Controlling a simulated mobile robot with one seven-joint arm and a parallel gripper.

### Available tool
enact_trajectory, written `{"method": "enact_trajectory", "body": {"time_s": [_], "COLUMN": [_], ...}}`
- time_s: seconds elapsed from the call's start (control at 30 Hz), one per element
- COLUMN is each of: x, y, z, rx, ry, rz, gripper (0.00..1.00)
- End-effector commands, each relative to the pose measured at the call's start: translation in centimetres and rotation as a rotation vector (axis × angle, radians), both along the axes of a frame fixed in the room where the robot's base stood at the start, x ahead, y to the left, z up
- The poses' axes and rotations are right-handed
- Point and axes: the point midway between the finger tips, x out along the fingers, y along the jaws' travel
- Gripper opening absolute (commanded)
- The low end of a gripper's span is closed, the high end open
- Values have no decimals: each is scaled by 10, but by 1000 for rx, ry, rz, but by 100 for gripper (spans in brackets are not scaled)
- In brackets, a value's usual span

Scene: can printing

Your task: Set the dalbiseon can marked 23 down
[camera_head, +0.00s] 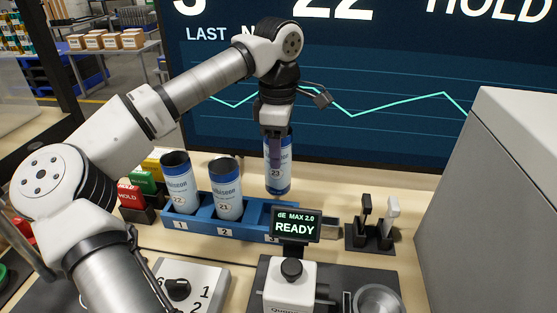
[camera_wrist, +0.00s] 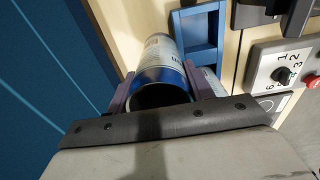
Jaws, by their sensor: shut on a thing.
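The can marked 23 (camera_head: 279,177), white with blue ends, is upright between the fingers of my gripper (camera_head: 277,148). It appears behind the slot 3 end of the blue rack (camera_head: 252,231); I cannot tell whether its base touches the bench. In the wrist view the can (camera_wrist: 160,58) sits between the purple fingers of my gripper (camera_wrist: 157,84), with an empty compartment of the rack (camera_wrist: 222,40) beside it. Can 22 (camera_head: 180,187) stands in slot 1 and can 21 (camera_head: 227,193) in slot 2. The inside of slot 3 is partly hidden by a READY display.
The READY display (camera_head: 296,227) tops a device (camera_head: 290,288) in front of the rack. Black and white handles (camera_head: 372,235) stand to the right. Coloured blocks (camera_head: 131,194) with a red HOLD label are at left. A big screen (camera_head: 390,130) rises behind; a grey housing (camera_head: 500,190) is at right.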

Motion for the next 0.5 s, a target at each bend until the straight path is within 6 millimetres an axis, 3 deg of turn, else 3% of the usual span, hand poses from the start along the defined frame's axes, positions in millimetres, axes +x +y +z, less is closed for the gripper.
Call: {"method": "enact_trajectory", "body": {"time_s": [0.27,0.5], "x": [-1,0], "y": [0,0], "z": [-37,-40], "rx": [-2,-1], "ry": [2,0], "rz": [-2,-1], "gripper": [20,20]}}
